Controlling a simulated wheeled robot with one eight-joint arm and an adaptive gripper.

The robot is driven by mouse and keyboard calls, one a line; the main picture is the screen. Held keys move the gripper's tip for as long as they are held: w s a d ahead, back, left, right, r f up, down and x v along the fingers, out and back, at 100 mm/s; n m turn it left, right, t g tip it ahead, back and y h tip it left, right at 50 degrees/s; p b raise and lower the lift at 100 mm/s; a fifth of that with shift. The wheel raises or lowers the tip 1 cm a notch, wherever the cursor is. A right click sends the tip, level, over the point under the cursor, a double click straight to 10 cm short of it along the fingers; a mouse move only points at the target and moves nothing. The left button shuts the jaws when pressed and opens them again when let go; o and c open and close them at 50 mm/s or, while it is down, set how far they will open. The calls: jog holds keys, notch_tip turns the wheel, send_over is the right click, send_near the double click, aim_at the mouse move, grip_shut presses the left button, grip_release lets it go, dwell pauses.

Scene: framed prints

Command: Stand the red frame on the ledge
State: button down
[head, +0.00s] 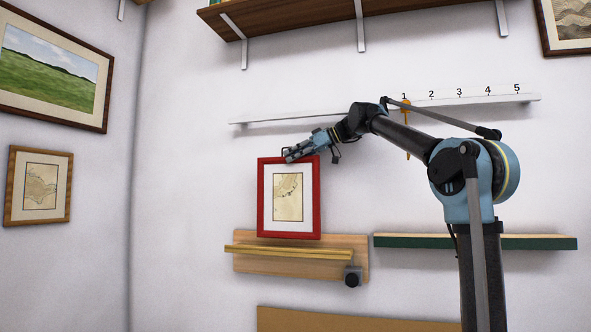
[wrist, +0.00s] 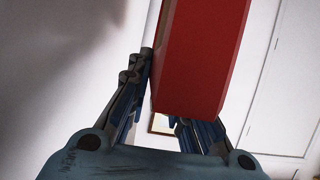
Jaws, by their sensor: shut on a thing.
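The red frame (head: 289,200), with a white mat and a small map print, is upright in the head view. My gripper (head: 291,156) is shut on its top edge, near the left corner. In the wrist view the red frame (wrist: 197,55) fills the space between the fingers and hides part of the right one. The frame's bottom edge appears at the back part of a light wooden ledge (head: 255,263) with a yellowish front strip. I cannot tell whether it touches the ledge.
A dark knob (head: 352,279) sits at the wooden ledge's right end. A green-fronted shelf (head: 480,242) is to the right. A thin white ledge (head: 300,118) with numbers and an orange hanging item (head: 407,115) runs above. A brown shelf (head: 300,22) is higher. Framed prints hang left.

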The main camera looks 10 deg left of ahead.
aim_at(296, 163)
jog(key=shift+f, duration=1.75)
jog(key=c, duration=1.4)
grip_release()
jog(key=shift+c, duration=0.2)
jog(key=v, duration=1.2)
jog(key=shift+s, duration=0.1)
